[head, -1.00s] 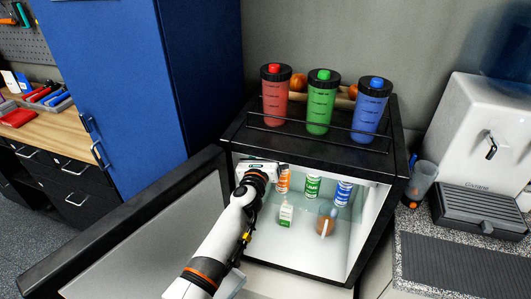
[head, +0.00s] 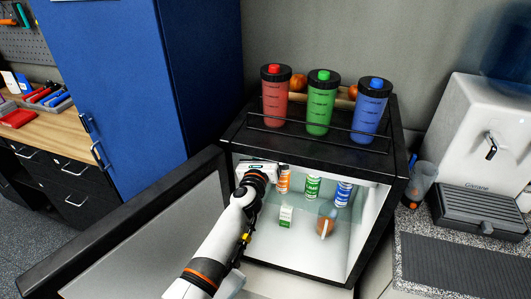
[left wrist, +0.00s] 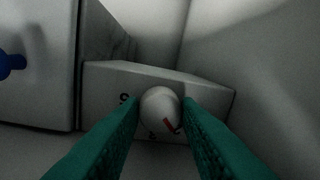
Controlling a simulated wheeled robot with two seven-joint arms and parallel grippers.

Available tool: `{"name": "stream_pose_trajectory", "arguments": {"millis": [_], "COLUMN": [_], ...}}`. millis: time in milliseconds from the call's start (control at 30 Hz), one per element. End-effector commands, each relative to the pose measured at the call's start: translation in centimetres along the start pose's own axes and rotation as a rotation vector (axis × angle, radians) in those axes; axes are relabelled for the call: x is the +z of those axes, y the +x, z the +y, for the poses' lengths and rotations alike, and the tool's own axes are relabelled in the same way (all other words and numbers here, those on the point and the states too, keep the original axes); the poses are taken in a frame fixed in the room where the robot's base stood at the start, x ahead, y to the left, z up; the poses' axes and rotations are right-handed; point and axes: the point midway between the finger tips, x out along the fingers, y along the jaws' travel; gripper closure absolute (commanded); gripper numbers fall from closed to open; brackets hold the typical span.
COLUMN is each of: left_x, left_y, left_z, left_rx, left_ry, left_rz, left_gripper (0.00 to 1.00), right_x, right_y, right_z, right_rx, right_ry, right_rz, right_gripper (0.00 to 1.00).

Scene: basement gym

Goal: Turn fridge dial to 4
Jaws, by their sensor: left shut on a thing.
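The mini fridge (head: 380,232) stands open, its door (head: 140,232) swung out to the left. My left arm reaches into its upper left corner, and the gripper (head: 262,168) there is mostly hidden by my wrist. In the left wrist view, the green fingers of my left gripper (left wrist: 161,112) are shut on the round white dial (left wrist: 158,102), one on each side. The dial sits on a pale box-shaped housing (left wrist: 205,90) and has a red pointer mark toward its lower right. Printed marks beside it are partly covered and hard to read. My right gripper is not in view.
Several cans (head: 313,187), a small carton (head: 286,216) and an orange-brown item (head: 326,222) stand inside the fridge. Red (head: 275,95), green (head: 319,103) and blue (head: 370,110) bottles stand on top behind a rail. A white dispenser (head: 480,130) is at right.

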Motion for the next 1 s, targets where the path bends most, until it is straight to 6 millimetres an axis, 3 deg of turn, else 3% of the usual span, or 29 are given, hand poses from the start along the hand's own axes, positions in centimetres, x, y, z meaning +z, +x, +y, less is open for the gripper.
{"name": "stream_pose_trajectory", "arguments": {"millis": [467,500,600,1000], "left_x": [0.08,0.08,0.07,-0.11], "left_y": [-0.02,-0.02,-0.01,-0.77], "left_z": [-0.04,-0.04,-0.03,-0.03], "left_rx": [-0.001,-0.001,-0.001,-0.001], "left_ry": [0.000,0.000,0.000,-0.001], "left_rz": [-0.001,-0.001,-0.001,0.000], "left_gripper": [0.93,0.64,0.49,0.49], "right_x": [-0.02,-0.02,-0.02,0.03], "right_y": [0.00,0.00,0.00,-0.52], "right_z": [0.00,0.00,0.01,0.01], "right_rx": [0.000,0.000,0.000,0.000], "right_ry": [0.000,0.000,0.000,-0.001], "right_rz": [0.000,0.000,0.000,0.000], "right_gripper": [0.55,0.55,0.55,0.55]}}
